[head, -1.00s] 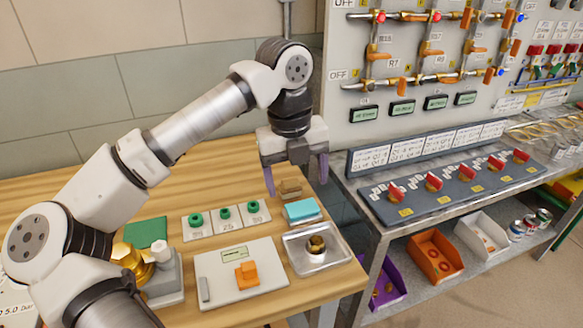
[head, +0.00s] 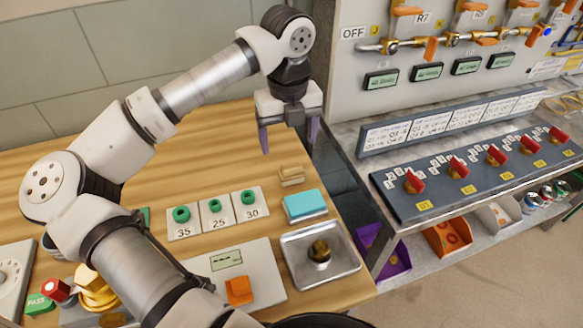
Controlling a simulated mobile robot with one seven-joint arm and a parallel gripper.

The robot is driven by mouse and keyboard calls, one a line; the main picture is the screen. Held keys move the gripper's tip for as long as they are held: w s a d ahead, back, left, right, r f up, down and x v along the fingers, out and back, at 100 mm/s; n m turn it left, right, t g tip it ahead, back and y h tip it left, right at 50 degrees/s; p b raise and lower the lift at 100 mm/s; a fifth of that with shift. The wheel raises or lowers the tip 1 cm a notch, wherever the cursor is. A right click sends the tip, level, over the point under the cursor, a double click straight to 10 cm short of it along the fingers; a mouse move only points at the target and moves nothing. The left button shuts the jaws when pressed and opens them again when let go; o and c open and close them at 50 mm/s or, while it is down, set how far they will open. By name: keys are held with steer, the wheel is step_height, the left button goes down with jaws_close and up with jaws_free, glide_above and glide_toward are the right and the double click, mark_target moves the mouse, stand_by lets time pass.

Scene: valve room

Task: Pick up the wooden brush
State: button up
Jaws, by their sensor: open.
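The wooden brush (head: 291,176) looks like a small tan block with a lighter lower part, lying near the right edge of the wooden table, just behind a light blue block. My gripper (head: 289,147) hangs above and behind the brush, fingers pointing down. Its two purple fingers are spread apart with nothing between them. The brush is in full view, apart from the fingers.
Green rings (head: 216,206) on numbered cards lie to the left. A valve bench (head: 385,205) stands right, across a narrow gap.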

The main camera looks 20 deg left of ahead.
mark_target(291, 163)
step_height(291, 163, down, 3)
steer(key=shift+f, duration=0.1)
steer(key=shift+w+d+f+p, duration=0.1)
steer(key=shift+f+p, duration=0.6)
steer(key=shift+f, duration=0.65)
steer(key=shift+d+f+p, duration=0.1)
steer(key=shift+f+p, duration=0.55)
steer(key=shift+f, duration=0.65)
steer(key=shift+c, duration=0.2)
steer(key=c, duration=1)
steer(key=shift+c, duration=0.2)
